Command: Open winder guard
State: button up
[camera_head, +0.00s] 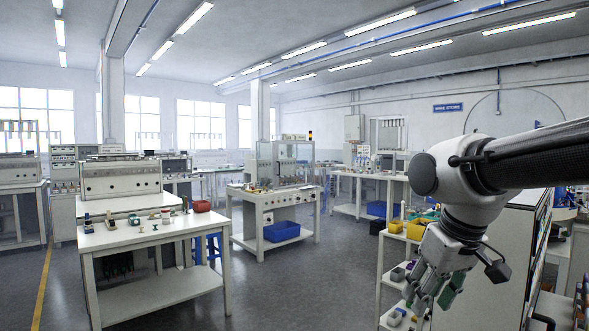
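A bench machine with a clear, box-like cover (287,151) stands on a white table in the middle distance, left of my arm. It looks like the winder and its guard. The clear panels appear to be down around the machine, but the view is too small to be sure. My gripper (432,293) hangs pointing down at the lower right, far from that machine. Its fingers are grey with green parts. The angle does not show clearly whether they are apart, and I see nothing held.
A blue bin (281,231) sits on the winder table's lower shelf. A shelf with yellow bins (416,229) is beside my gripper. Open grey floor (310,285) lies between.

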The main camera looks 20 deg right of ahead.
aim_at(277, 163)
jog(key=i+z, duration=0.25)
jog(key=i, duration=6.1)
jog(key=i+z, duration=0.1)
jog(key=i, duration=1.95)
